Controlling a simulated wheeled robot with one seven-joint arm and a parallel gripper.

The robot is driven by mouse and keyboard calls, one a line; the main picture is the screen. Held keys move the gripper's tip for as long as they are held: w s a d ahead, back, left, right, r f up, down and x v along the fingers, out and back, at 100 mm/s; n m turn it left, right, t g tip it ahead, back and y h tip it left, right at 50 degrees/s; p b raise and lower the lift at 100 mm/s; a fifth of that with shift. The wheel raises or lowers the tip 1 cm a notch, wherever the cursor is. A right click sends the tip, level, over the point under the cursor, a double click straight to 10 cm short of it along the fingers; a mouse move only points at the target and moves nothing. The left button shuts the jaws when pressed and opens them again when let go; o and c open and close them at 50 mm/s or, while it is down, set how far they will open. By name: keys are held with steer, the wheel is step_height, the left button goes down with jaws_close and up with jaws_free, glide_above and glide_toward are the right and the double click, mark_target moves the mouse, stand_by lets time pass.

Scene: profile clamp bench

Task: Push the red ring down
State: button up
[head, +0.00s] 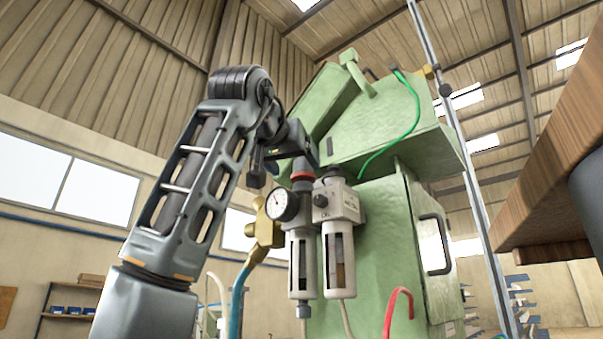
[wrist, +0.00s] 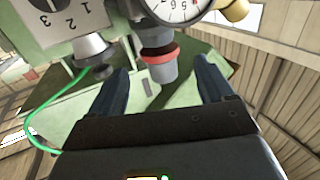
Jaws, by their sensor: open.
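The red ring (head: 300,174) sits around the base of a dark knob (head: 303,163) on top of the left filter unit (head: 301,262), above the pressure gauge (head: 282,205). In the wrist view the red ring (wrist: 160,54) is a band beside the grey knob end (wrist: 163,74). My gripper (head: 300,150) is at the knob's top in the head view. In the wrist view my gripper (wrist: 161,75) is open, with one dark finger on each side of the knob and visible gaps. Whether a finger touches the knob cannot be told.
A second grey unit (head: 338,205) with a small side knob stands just right of the filter. The green machine (head: 375,240) is close behind. A brass valve (head: 264,228) with a blue hose is at left. A green cable (head: 411,115) hangs above right.

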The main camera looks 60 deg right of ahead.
mark_target(299, 175)
steer(key=shift+w+d+p, duration=0.2)
steer(key=shift+d+p, duration=0.1)
steer(key=shift+d, duration=1.05)
steer(key=shift+w+d+p, duration=0.2)
steer(key=shift+d+p, duration=0.05)
steer(key=shift+d, duration=1.05)
steer(key=shift+c, duration=0.4)
steer(key=c, duration=1.3)
steer(key=shift+f, duration=0.4)
steer(key=shift+c, duration=0.5)
steer(key=o, duration=1.5)
steer(key=a, duration=0.2)
steer(key=a+b, duration=0.1)
steer(key=a, duration=0.2)
steer(key=s+a+b, duration=0.1)
steer(key=a, duration=0.1)
steer(key=shift+a, duration=0.35)
